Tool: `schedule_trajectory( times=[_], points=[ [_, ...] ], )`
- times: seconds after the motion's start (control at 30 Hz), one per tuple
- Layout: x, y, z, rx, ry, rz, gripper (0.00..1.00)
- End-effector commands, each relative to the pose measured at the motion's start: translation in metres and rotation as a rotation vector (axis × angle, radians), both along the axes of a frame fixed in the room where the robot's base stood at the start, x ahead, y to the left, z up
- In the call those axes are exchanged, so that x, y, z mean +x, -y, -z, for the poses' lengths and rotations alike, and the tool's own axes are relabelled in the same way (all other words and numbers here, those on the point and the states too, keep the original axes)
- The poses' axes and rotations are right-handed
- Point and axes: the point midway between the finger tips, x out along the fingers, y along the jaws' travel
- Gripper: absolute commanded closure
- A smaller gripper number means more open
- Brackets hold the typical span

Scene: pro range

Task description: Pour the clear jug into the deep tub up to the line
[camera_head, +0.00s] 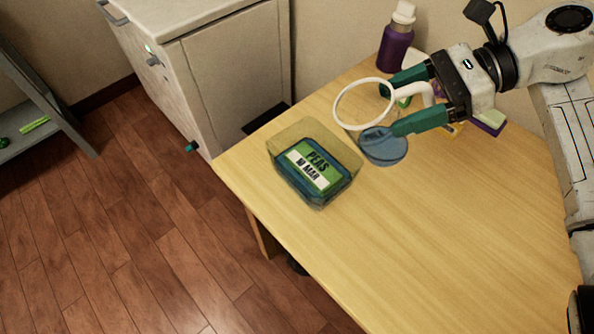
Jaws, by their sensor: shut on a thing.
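The clear jug (366,126) has a white rim ring and a white handle, with blue liquid low inside. My gripper (391,108), with green fingers, is shut on the jug, one finger on each side of it near the handle. The jug is right of the deep tub and apart from it. I cannot tell whether its base touches the table. The deep tub (345,157) is see-through and yellowish, and stands on the table. A green and white panel reading "PEAS" shows within its outline, with bluish colour around it. I cannot make out a fill line.
A purple bottle (394,48) with a white cap stands at the table's back edge. A yellow and purple item (489,124) lies partly hidden behind my gripper. The wooden table (440,230) is clear at the front and right. A white cabinet (231,68) stands behind left.

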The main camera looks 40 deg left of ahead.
Motion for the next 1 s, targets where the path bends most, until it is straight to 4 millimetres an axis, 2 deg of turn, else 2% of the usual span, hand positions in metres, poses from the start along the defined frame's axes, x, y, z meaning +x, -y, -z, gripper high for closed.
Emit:
schedule_trajectory(
  times=[0.03,0.47,1.0],
  points=[
    [0.003,0.002,0.006,0.017,-0.017,0.002,0.87],
    [0.015,0.015,0.022,0.129,-0.126,0.0,0.87],
    [0.029,0.029,0.033,0.292,-0.286,0.0,0.87]
  ],
)
